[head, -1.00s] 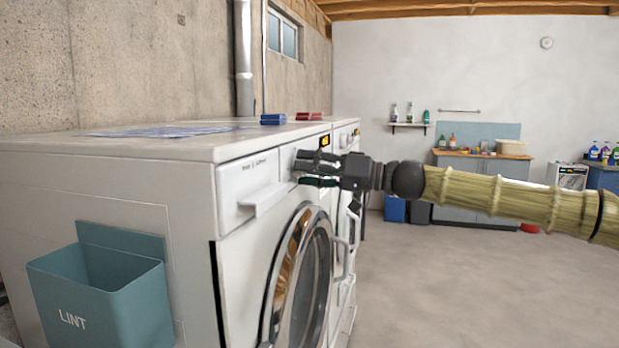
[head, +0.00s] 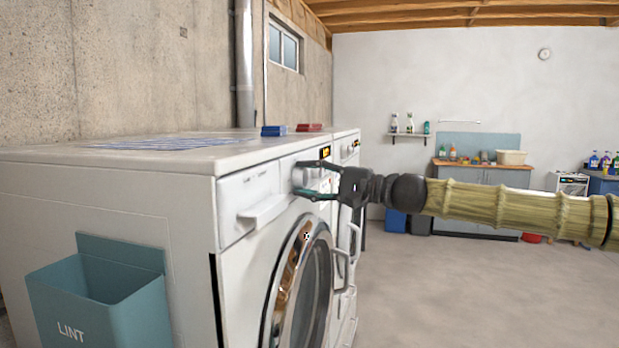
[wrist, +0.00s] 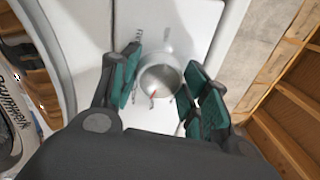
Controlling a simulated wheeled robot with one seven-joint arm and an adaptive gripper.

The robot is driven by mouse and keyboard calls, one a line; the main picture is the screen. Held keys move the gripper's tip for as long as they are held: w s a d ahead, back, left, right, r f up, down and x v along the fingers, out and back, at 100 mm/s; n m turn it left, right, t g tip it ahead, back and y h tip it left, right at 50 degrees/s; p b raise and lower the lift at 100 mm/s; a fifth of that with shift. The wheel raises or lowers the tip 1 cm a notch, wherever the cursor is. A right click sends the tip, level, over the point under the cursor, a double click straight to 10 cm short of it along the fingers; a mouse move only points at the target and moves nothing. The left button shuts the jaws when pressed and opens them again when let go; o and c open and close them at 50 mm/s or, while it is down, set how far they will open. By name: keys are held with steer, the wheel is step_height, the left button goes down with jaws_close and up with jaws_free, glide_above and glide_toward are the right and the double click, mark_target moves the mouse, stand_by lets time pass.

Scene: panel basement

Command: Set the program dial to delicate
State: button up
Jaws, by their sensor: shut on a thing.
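The program dial (wrist: 160,80) is a round, pale knob on the washer's white front panel. It sits between the two teal-padded fingers of my gripper (wrist: 161,86) in the wrist view, and the gripper is shut on it. A small red mark shows on the dial near its lower edge. Faint print surrounds the dial, too blurred to read, so I cannot tell which program it points at. In the head view my gripper (head: 306,179) is at the washer's (head: 262,268) upper front, with one finger above the other. The dial is hard to make out there.
A detergent drawer handle (head: 262,211) juts out left of my gripper. The round glass door (head: 305,275) is below. A lint bin (head: 100,290) hangs on the washer's side. Blue (head: 273,131) and red (head: 309,127) objects lie on top. Open floor lies to the right.

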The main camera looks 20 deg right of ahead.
steer(key=m+p, duration=0.1)
steer(key=m, duration=0.1)
steer(key=m+p, duration=0.1)
steer(key=m, duration=0.2)
steer(key=shift+d+r+t+h, duration=0.1)
steer(key=shift+r+t+h, duration=0.1)
steer(key=shift+t+h, duration=0.1)
steer(key=shift+m, duration=0.5)
steer(key=o, duration=1)
steer(key=shift+f, duration=0.1)
steer(key=v, duration=1.2)
stand_by(0.3)
